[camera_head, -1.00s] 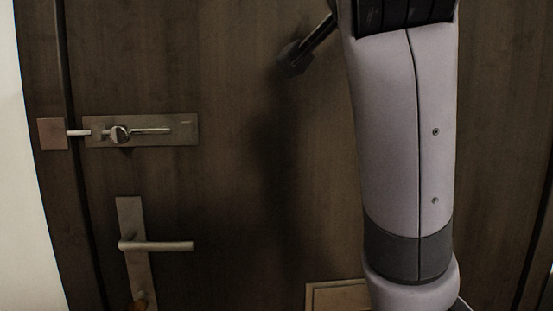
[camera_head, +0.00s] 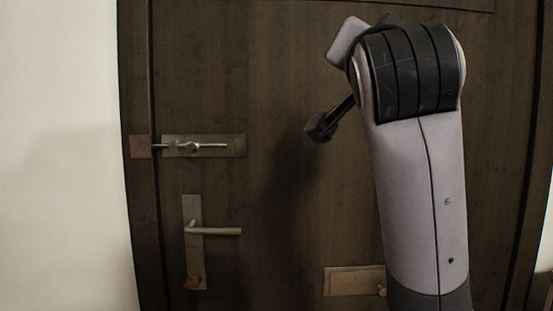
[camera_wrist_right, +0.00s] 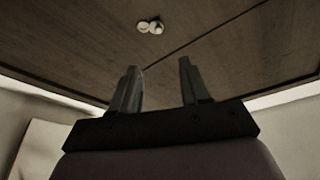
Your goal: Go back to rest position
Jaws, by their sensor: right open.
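My right arm stands upright at the right of the head view, in front of the dark wooden door (camera_head: 270,220). My right gripper (camera_wrist_right: 160,82) shows in the right wrist view with its two dark fingers apart and nothing between them. Beyond the fingers in that view are a wooden surface and a small pale round fitting (camera_wrist_right: 150,26). In the head view the right gripper's fingers cannot be made out clearly; a dark blunt part juts left from behind the arm. My left gripper is in neither view.
The door carries a slide bolt (camera_head: 203,146), whose rod appears to reach the frame plate (camera_head: 140,147). Below are a lever handle (camera_head: 212,231) and a metal plate (camera_head: 352,281). A pale wall (camera_head: 60,160) fills the left side.

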